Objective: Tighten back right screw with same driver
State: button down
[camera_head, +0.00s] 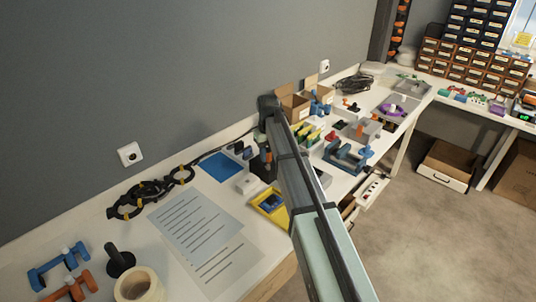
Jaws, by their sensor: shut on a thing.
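My arm reaches from the bottom right over the bench, and its far end bends down behind my own links. The driver's tip and the back right screw cannot be made out. A blue vise-like device (347,156) stands to the right of my arm. I cannot tell which part carries the screws.
A yellow tray (258,198) with a blue part lies left of my arm, near a white block (247,184) and a blue mat (221,166). Open cartons (293,106) stand behind. Printed sheets (205,232), black cables (150,193) and a tape roll (138,287) occupy the near bench.

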jog(key=shift+n, duration=0.5)
jog(key=shift+r, duration=0.15)
jog(key=shift+r, duration=2.1)
jog(key=shift+r, duration=0.55)
jog(key=n, duration=0.4)
jog(key=shift+r, duration=0.15)
jog(key=n, duration=0.4)
jog(key=shift+n, duration=0.3)
jog(key=n, duration=0.5)
jog(key=shift+s+n, duration=0.1)
jog(key=shift+n, duration=0.2)
jog(key=n, duration=0.4)
